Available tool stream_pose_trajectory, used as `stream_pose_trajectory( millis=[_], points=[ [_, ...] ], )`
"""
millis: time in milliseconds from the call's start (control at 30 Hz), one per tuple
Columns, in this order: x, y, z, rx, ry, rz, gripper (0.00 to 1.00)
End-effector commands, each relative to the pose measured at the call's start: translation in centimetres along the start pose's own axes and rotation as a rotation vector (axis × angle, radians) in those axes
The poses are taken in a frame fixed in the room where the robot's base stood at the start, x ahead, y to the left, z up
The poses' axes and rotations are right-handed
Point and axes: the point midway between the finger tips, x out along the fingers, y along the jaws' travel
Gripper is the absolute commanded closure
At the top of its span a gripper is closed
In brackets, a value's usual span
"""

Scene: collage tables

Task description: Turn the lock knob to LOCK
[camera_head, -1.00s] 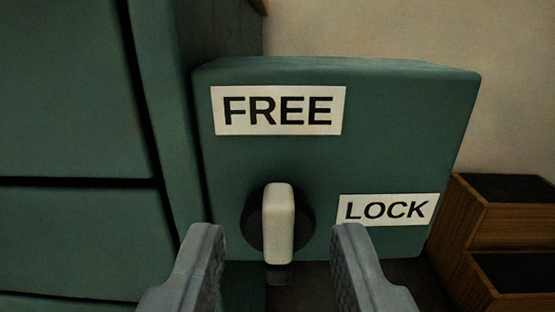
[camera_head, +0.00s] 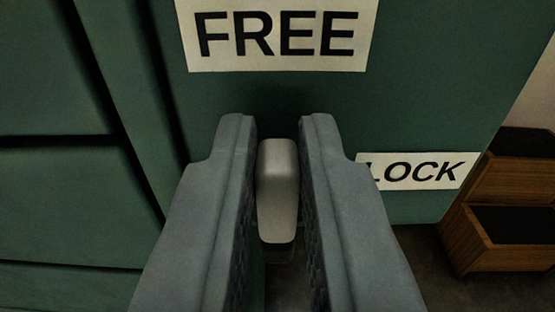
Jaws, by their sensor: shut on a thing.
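The lock knob (camera_head: 277,190) is a pale upright bar on the front of a green box (camera_head: 420,110). It stands vertical, pointing up toward the FREE label (camera_head: 277,35). The LOCK label (camera_head: 422,171) is lower, to the right of the knob, and its left end is partly hidden by a finger. My gripper (camera_head: 277,160) has one finger on each side of the knob and is shut on it. The dark disc behind the knob is hidden by the fingers.
A green cabinet with drawers (camera_head: 60,200) stands on the left, close against the box. A wooden stepped unit with dark tops (camera_head: 515,205) is at the right. The dark floor shows below the box.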

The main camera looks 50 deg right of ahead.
Motion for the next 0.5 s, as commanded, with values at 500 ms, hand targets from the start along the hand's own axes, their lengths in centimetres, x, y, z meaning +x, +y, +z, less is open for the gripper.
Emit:
stream_pose_trajectory(
  millis=[500],
  points=[
    [-0.21, 0.53, 0.99, 0.145, -0.015, 0.000, 1.00]
  ],
)
